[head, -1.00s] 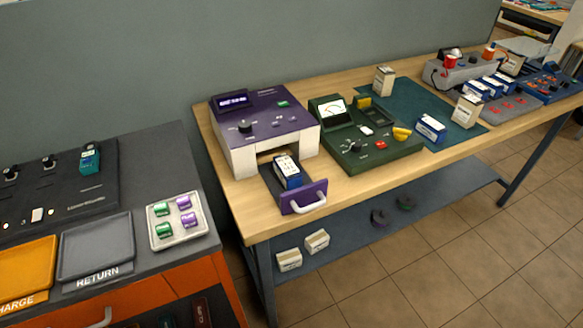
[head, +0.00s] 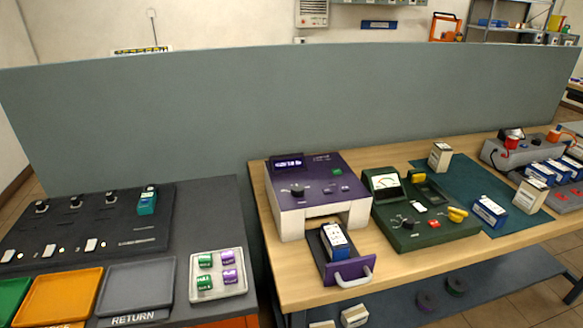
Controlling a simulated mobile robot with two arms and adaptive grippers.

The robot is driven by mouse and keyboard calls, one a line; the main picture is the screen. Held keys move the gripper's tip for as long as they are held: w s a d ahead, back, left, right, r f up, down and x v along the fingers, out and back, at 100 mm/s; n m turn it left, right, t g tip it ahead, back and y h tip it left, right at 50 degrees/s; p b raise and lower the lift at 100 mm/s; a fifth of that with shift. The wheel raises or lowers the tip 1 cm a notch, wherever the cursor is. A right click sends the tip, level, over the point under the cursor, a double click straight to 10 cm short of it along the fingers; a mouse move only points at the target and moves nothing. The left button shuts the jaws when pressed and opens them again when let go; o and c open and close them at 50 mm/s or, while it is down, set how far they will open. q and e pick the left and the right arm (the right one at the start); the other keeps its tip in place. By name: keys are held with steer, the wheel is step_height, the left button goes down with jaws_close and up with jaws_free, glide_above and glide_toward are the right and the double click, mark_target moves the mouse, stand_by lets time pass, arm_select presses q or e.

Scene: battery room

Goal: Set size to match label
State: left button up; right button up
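A purple and white device (head: 345,184) stands at the left end of the wooden bench. Its lit display (head: 287,162) is too small to read. A black knob (head: 297,190) and a green button (head: 337,171) sit on its top. Its purple-fronted drawer (head: 364,268) is pulled out at the front. A blue battery with a white label (head: 335,238) lies in the drawer; the label's text is too small to read. Neither of my grippers is in view.
A green meter (head: 405,238) with dials stands right of the device, near blue batteries (head: 489,212) and cartons. The dark left cabinet holds a charger panel, coloured trays (head: 140,287) and a white tray (head: 239,285) of green and purple cells. A grey partition (head: 200,120) stands behind.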

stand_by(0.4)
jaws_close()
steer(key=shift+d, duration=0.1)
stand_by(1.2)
